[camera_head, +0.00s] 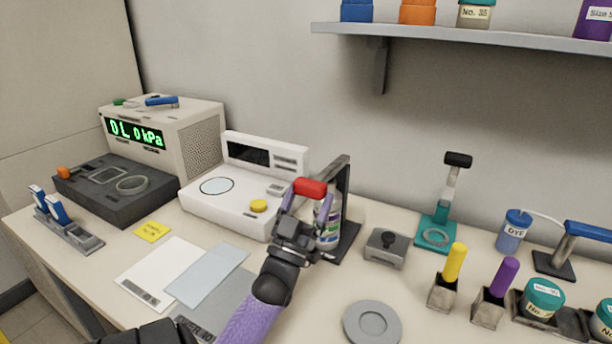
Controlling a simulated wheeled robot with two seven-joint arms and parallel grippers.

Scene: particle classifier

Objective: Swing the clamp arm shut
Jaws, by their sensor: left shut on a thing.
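My left gripper (309,200) reaches in from the bottom centre and is shut on the red grip (309,187). This grip sits at the end of a dark arm (334,169) that slopes down from a dark upright post (344,190). I take this to be the clamp arm. A white labelled bottle (331,228) stands by the post on a dark base (349,239), partly hidden by my gripper. A second lever with a black grip (458,159) stands upright on a teal base (433,246) to the right. My right gripper is not in view.
A white device (224,203) with a yellow button is close on the left. A grey metal block (386,249) and a grey round disc (372,323) lie to the right. Yellow (455,262) and purple (508,277) handled tools stand at front right. A shelf (470,39) hangs above.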

